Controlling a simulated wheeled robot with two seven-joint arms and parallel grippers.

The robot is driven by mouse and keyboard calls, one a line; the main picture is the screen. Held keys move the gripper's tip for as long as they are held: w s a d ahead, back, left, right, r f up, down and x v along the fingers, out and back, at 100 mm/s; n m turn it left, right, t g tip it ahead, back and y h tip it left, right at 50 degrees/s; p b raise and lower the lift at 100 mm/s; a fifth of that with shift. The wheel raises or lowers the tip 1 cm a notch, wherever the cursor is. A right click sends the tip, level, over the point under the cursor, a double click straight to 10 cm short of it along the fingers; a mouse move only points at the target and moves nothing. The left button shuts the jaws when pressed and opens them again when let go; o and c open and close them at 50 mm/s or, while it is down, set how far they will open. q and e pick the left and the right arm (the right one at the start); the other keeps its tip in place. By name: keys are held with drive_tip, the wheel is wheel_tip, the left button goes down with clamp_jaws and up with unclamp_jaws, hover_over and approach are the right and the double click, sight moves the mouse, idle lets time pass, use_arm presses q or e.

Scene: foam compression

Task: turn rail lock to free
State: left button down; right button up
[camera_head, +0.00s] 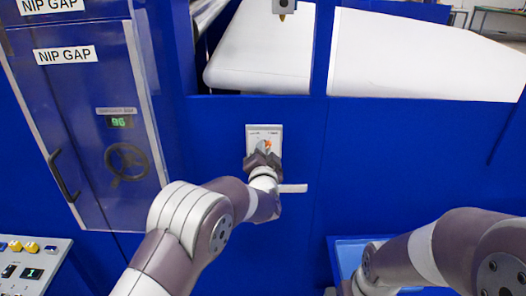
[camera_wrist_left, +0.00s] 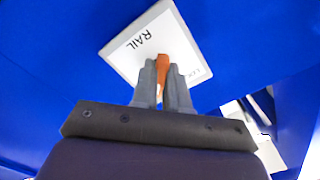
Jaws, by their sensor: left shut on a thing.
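The rail lock is a pale plate (camera_head: 264,131) on the blue machine front, with an orange knob (camera_head: 268,144) on it. In the left wrist view the plate (camera_wrist_left: 132,50) reads RAIL and looks tilted; its other lettering is partly hidden. My left gripper (camera_head: 264,157) is at the plate. In the left wrist view its two grey fingers (camera_wrist_left: 163,80) are shut on the orange knob (camera_wrist_left: 163,66), one on each side. My right arm shows at the lower right of the head view, but its gripper is out of view.
A pale handle-like bar (camera_head: 292,188) sits just below and right of the plate. To the left is a cabinet marked NIP GAP with a handwheel (camera_head: 127,161) and green display. A button panel (camera_head: 30,262) is at lower left. White foam (camera_head: 262,50) lies above.

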use_arm(q)
drive_tip(key=c, duration=1.2)
unclamp_jaws()
drive_tip(key=shift+r, duration=0.25)
drive_tip(key=shift+o, duration=0.3)
drive_tip(key=shift+d+f, duration=0.1)
drive_tip(key=shift+s+f, duration=0.1)
drive_tip(key=s+b, duration=0.4)
drive_tip(key=s, duration=0.8)
drive_tip(key=shift+s, duration=0.3)
